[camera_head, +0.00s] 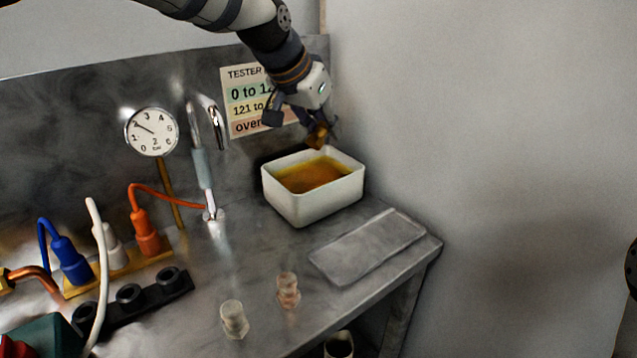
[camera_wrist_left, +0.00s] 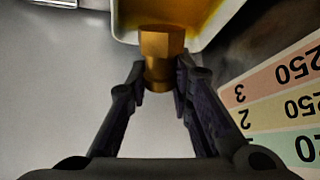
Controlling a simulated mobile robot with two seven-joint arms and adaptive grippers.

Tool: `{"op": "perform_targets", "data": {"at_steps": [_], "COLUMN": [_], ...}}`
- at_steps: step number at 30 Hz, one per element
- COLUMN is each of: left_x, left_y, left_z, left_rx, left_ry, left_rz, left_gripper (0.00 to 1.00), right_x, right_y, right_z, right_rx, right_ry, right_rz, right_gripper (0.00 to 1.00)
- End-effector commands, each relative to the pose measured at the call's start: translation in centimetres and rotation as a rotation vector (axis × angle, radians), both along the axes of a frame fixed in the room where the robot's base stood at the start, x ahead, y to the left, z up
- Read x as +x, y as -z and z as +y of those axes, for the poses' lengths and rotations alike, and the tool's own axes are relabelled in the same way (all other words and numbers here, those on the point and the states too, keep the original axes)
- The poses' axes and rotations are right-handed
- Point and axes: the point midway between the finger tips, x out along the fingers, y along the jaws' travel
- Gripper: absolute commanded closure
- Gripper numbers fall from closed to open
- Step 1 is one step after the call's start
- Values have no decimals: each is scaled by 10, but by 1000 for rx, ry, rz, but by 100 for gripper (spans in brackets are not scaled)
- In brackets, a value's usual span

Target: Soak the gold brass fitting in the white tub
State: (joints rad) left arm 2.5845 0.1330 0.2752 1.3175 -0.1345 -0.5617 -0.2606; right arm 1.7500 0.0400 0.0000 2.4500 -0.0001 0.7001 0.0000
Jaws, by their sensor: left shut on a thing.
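The gold brass fitting (camera_wrist_left: 160,48) is between the fingertips of my left gripper (camera_wrist_left: 158,84), which is shut on it. In the head view the fitting (camera_head: 318,136) hangs from my left gripper (camera_head: 303,113) above the back part of the white tub (camera_head: 312,207). The tub stands on the metal bench and holds an amber-brown liquid (camera_head: 312,174). The tub's rim (camera_wrist_left: 205,40) also shows at the top of the left wrist view, beyond the fitting. The fitting appears above the liquid, not in it. My right gripper is not in view.
A flat grey tray (camera_head: 368,247) lies in front of the tub near the bench's right edge. A tap (camera_head: 203,170), a dial gauge (camera_head: 151,132) and coloured plugs (camera_head: 146,233) are left. A tester chart (camera_head: 244,93) is behind.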

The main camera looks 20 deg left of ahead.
Motion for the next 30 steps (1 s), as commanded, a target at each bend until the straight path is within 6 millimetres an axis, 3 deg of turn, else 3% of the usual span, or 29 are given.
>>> {"op": "perform_targets", "data": {"at_steps": [8, 18, 30], "left_x": [0, 0, 0], "left_y": [-1, -39, -40], "left_z": [0, 0, 0], "left_rx": [0, 0, 0], "left_ry": [0, 0, 0], "left_rz": [-1, -5, 0], "left_gripper": [100, 100, 100], "right_x": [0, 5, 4], "right_y": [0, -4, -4], "right_z": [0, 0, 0], "right_rx": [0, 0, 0], "right_ry": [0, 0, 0], "right_rz": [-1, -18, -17], "right_gripper": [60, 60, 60]}}
